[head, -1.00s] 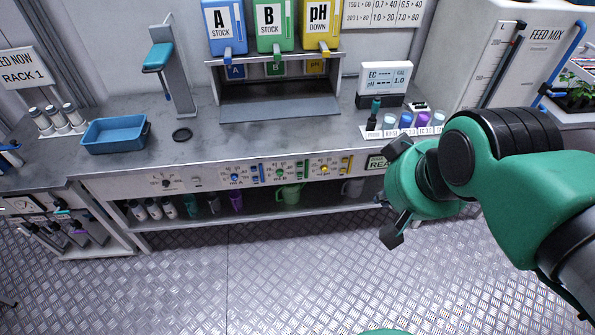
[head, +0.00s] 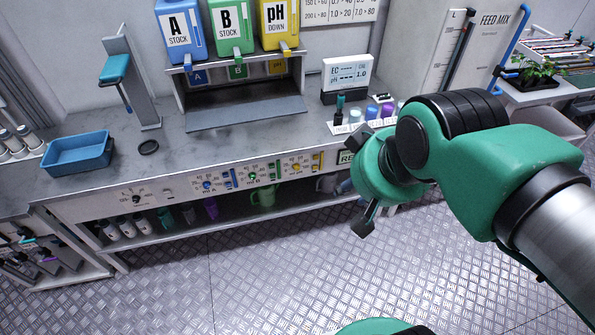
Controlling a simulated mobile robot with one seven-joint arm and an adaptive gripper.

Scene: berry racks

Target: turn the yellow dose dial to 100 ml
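The yellow dose dial (head: 295,167) is a small round knob on the white front panel of the bench, the rightmost of three coloured dials. Its pointer and scale are too small to read. A yellow slider or switch (head: 315,161) is just right of it. My gripper (head: 364,181) is right of and nearer than the dial, clear of the panel.
The blue dial (head: 207,186) and green dial (head: 252,177) sit left on the same panel. A READ button or sign (head: 346,157) is partly behind my gripper. Cups and a green jug (head: 264,195) stand on the shelf below. The metal floor (head: 270,270) in front is clear.

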